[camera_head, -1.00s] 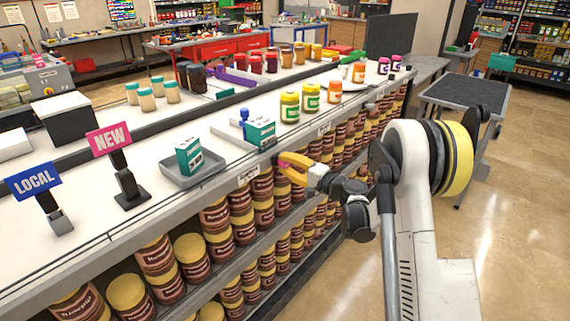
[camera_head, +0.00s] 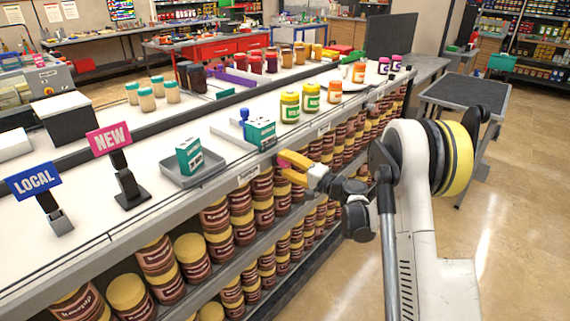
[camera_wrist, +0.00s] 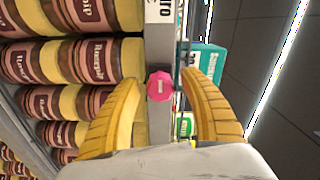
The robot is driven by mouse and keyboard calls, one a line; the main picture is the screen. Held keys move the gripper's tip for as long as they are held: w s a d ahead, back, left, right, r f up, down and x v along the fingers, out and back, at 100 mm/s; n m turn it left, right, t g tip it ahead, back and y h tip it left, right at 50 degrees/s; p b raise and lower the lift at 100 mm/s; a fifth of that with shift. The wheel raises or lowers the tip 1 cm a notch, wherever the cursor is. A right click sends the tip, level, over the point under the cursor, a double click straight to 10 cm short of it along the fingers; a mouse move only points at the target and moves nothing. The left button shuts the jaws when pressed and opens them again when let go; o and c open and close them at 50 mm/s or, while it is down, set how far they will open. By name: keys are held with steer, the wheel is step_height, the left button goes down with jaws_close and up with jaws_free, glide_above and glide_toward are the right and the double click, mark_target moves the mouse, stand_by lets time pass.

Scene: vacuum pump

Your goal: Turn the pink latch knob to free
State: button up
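The pink latch knob (camera_wrist: 160,86) is a small faceted knob on the grey shelf edge, seen in the middle of the wrist view. My gripper (camera_wrist: 160,95) has its two yellow fingers apart, one on each side of the knob. I cannot tell whether either finger touches it. In the head view my gripper (camera_head: 284,166) is at the front edge of the shelf, just below and right of a teal box. A pink patch (camera_head: 286,163) shows at the fingers, with most of the knob hidden there.
The teal box (camera_head: 261,132) stands on the counter just behind the knob, next to a blue-topped piece (camera_head: 244,116). Another teal box (camera_head: 189,155) sits in a grey tray (camera_head: 207,178). Brown jars (camera_head: 215,214) fill the shelves below. The aisle floor (camera_head: 500,220) is clear.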

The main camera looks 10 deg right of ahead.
steer(key=v, duration=1.2)
steer(key=s+a+r+n+g+h, duration=0.4)
steer(key=s+a+r+g, duration=0.15)
steer(key=s+a, duration=0.5)
steer(key=s+d+n+g+h, duration=0.1)
steer(key=s+n+h, duration=0.1)
steer(key=s, duration=0.8)
steer(key=s+d+n+g+h, duration=0.1)
steer(key=s+h, duration=0.3)
steer(key=s, duration=0.7)
steer(key=shift+s+d+f+n+h, duration=0.3)
steer(key=shift+s+d+f+n, duration=0.05)
steer(key=shift+d+n, duration=0.45)
